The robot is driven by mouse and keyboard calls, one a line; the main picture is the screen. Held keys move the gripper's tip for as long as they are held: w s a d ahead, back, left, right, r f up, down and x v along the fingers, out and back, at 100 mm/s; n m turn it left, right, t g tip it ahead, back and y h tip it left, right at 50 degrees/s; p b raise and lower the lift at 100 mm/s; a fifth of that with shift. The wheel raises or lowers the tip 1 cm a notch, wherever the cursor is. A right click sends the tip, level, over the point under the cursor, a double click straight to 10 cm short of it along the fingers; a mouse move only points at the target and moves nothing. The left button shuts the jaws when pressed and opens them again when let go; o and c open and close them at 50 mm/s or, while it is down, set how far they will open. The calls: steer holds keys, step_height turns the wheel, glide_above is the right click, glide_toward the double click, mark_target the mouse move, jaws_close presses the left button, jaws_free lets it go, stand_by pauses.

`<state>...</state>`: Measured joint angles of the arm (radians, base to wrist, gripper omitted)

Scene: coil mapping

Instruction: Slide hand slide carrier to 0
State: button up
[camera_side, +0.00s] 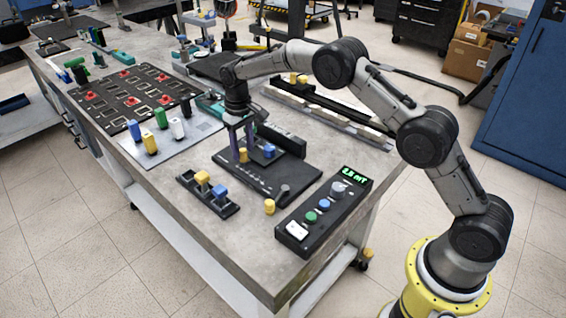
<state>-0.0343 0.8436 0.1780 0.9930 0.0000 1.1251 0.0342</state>
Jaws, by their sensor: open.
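A dark board (290,183) with pale scale markings lies near the middle of the bench. A yellow knob (243,156) and a blue knob (269,151) stand on its far part. My gripper (242,148) points down over this board, with its two purple fingers apart. The yellow knob shows at the fingertips; I cannot tell whether they touch it. No label shows which part is the hand slide carrier.
A control box (318,222) with a green display and coloured knobs sits at the right front edge, beside a small yellow cylinder (269,207). A plate (170,140) with coloured handles and a black panel (128,92) with red buttons lie left. Bare bench shows along the front.

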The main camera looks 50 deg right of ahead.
steer(key=shift+r, duration=0.1)
steer(key=shift+r, duration=3.4)
steer(key=s+r+t, duration=0.2)
steer(key=s+r, duration=0.2)
steer(key=r, duration=0.6)
steer(key=s+r+t, duration=0.1)
steer(key=s+r, duration=0.3)
steer(key=r, duration=0.5)
steer(key=s+d+r+t, duration=0.1)
steer(key=s+r, duration=0.5)
steer(key=s, duration=0.4)
steer(key=s+d+f+t, duration=0.1)
steer(key=s+f, duration=0.2)
steer(key=s, duration=0.7)
steer(key=s+f+t, duration=0.1)
steer(key=s+f, duration=0.1)
steer(key=s, duration=0.8)
steer(key=s+f, duration=0.4)
steer(key=f, duration=0.3)
steer(key=shift+f, duration=0.2)
